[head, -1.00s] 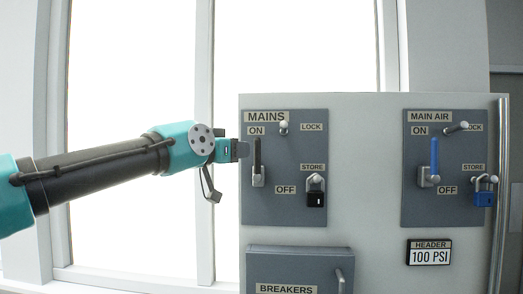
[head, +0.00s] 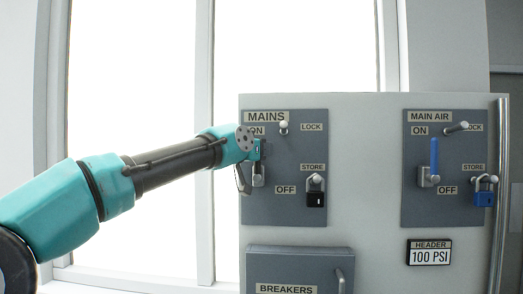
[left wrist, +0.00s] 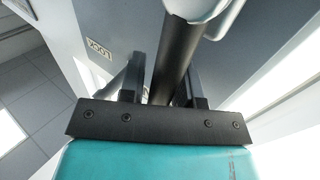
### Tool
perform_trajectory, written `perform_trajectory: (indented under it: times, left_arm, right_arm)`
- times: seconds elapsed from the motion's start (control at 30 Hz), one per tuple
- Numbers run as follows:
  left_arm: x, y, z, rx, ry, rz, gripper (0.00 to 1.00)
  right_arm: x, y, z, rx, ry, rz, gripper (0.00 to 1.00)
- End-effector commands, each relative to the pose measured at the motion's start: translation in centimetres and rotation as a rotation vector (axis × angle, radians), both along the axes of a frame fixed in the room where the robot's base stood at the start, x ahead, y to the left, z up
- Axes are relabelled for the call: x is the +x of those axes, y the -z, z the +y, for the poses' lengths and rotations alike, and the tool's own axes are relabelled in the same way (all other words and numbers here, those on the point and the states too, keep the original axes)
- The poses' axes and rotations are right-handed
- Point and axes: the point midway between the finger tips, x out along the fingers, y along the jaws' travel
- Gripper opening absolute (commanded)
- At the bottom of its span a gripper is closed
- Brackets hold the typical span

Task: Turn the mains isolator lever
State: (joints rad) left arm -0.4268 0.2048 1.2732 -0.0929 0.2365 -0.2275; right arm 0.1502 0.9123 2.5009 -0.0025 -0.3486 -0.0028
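The mains isolator (head: 258,182) is on the MAINS plate (head: 295,208). Its grey base shows in the head view, while my left gripper (head: 258,150) covers most of its black lever beside the ON label. In the left wrist view the black lever (left wrist: 178,55) runs between the two fingers of my left gripper (left wrist: 163,85). A gap shows between the left finger and the lever, so the fingers are open around it. Whether the right finger touches it I cannot tell. My right gripper is not in view.
A black padlock (head: 316,198) hangs at STORE, and a LOCK peg (head: 283,128) sits above. The MAIN AIR blue lever (head: 434,155) and blue padlock (head: 484,198) are at right. The BREAKERS box (head: 300,266) juts out below.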

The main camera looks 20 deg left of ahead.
Motion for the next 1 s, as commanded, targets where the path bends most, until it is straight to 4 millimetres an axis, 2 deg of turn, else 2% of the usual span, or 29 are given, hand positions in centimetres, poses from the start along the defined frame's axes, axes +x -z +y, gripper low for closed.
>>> perform_trajectory:
  times: [0.07, 0.4, 1.0]
  left_arm:
    - [-0.01, 0.01, 0.0, 0.0, 0.0, 0.0, 0.31]
    - [-0.02, 0.01, 0.0, 0.0, 0.0, 0.0, 0.0]
    - [0.04, 0.07, -0.4, 0.045, 0.001, 0.008, 0.0]
  right_arm:
    - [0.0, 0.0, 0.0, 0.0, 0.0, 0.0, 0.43]
    - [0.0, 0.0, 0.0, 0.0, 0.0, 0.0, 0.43]
    - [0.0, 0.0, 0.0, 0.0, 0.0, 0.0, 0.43]
